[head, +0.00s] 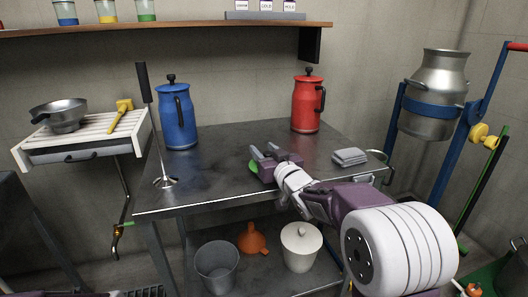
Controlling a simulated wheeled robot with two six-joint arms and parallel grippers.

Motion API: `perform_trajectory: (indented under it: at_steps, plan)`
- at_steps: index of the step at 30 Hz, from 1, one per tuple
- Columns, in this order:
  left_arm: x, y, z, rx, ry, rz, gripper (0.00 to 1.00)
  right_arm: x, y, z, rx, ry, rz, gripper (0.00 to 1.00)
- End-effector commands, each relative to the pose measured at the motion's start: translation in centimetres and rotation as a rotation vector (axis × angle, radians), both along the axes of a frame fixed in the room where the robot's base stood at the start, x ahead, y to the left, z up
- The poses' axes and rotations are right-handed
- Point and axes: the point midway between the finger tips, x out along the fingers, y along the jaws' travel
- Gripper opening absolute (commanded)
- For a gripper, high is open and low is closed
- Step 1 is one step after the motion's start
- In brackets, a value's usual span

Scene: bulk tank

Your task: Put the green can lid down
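A small part of the green lid (254,168) shows at the left side of my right gripper, low over the metal table. The rest of it is hidden behind the gripper, and I cannot tell whether it touches the tabletop. My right gripper (267,150) reaches over the middle of the table from the right. Its two grey fingers stand apart with a gap between them. My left gripper is out of view.
The metal table (215,160) holds a blue can (177,118), a red can (307,104), a long-handled plunger (155,130) and folded grey cloths (350,157). A bucket, orange funnel and white lidded pot stand on the shelf below.

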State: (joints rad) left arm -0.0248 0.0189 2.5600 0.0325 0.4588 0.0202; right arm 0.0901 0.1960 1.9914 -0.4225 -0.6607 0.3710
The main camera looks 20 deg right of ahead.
Motion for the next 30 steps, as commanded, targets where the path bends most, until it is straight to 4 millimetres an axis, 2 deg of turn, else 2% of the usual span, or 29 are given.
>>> perform_trajectory:
  at_steps: [8, 11, 14, 24, 30]
  plan:
    - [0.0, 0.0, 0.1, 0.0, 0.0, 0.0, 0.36, 0.0, 0.0, 0.1, 0.0, 0.0, 0.0, 0.45]
    - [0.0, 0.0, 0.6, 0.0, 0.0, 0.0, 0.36, 0.0, 0.0, 0.7, 0.0, -0.001, 0.0, 0.45]
    - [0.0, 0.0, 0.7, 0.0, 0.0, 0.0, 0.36, -1.4, -0.3, 0.6, 0.0, 0.001, -0.002, 0.45]
    - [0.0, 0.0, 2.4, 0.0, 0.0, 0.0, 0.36, -8.9, -1.6, 0.7, 0.001, 0.0, -0.003, 0.45]
    - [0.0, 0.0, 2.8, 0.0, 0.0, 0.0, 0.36, -11.5, -1.9, 0.5, -0.001, 0.0, -0.001, 0.45]
